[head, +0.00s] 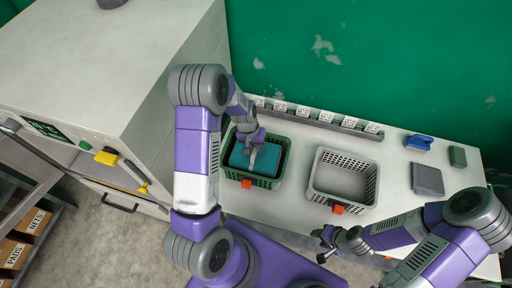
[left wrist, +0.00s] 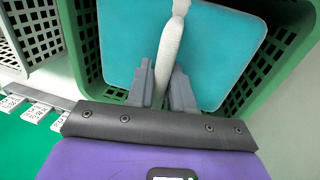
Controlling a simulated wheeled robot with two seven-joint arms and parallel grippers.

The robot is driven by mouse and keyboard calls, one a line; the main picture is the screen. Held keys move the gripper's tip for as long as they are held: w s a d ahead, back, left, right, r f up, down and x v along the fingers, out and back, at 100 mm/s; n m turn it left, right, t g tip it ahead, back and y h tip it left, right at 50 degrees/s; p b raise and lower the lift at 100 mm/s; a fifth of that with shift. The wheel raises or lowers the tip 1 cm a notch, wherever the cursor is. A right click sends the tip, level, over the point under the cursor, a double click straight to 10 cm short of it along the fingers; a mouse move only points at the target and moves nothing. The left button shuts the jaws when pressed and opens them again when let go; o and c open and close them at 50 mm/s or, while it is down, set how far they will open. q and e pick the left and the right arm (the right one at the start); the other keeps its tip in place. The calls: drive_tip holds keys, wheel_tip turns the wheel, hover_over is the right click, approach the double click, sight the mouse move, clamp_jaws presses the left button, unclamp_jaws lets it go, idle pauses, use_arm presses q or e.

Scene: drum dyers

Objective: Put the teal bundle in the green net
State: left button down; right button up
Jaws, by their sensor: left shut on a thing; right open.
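The teal bundle (head: 267,160) lies within the walls of the green net (head: 232,174), a green perforated basket on the counter. In the left wrist view the bundle (left wrist: 220,55) is a flat teal block with a pale cord (left wrist: 170,45) across its top. The net's green walls (left wrist: 87,45) show around it. My left gripper (head: 254,148) reaches down into the net and is shut on the bundle's cord; its fingers show in the left wrist view (left wrist: 164,84). Whether the bundle touches the net's floor is hidden. My right gripper (head: 326,243) is open and empty at the counter's front.
A grey-white basket (head: 343,184) stands empty to the right of the green one. A blue item (head: 422,142), a grey pad (head: 428,179) and a green block (head: 457,156) lie at the right. A rail with white tags (head: 325,117) runs along the back. A white machine (head: 120,60) stands left.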

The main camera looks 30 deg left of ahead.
use_arm(q)
drive_tip(key=shift+w+f, duration=0.15)
drive_tip(key=shift+f, duration=0.05)
drive_tip(key=shift+r, duration=0.1)
drive_tip(key=shift+f, duration=0.25)
drive_tip(key=c, duration=1)
unclamp_jaws()
drive_tip(key=shift+r, duration=0.15)
